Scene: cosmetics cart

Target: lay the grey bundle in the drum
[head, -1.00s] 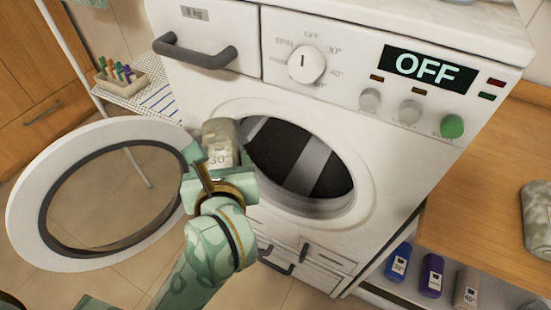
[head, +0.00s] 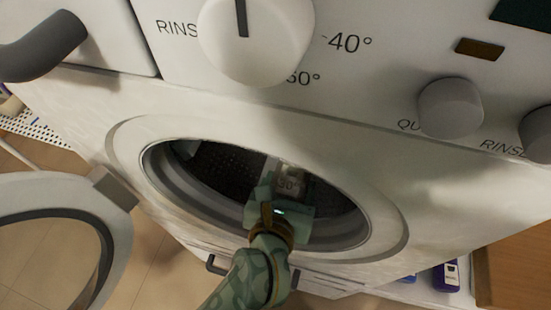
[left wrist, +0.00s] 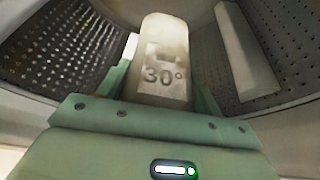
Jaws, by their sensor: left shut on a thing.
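The grey bundle (left wrist: 162,55), marked 30°, is held in my left gripper (left wrist: 160,90), which is shut on it. In the head view the bundle (head: 291,182) is inside the round opening of the washing machine, in front of the dark drum (head: 226,172). My left gripper (head: 283,200) reaches in through the opening. In the left wrist view the perforated drum wall (left wrist: 75,50) surrounds the bundle, and a pale drum rib (left wrist: 246,55) stands to its right. The bundle looks clear of the drum wall; its underside is hidden. My right gripper is not in view.
The open door (head: 118,235) hangs to the left of the opening. The opening's rim (head: 375,225) runs close around my left arm. Knobs (head: 450,108) are above on the panel. A purple bottle (head: 447,277) stands at the lower right.

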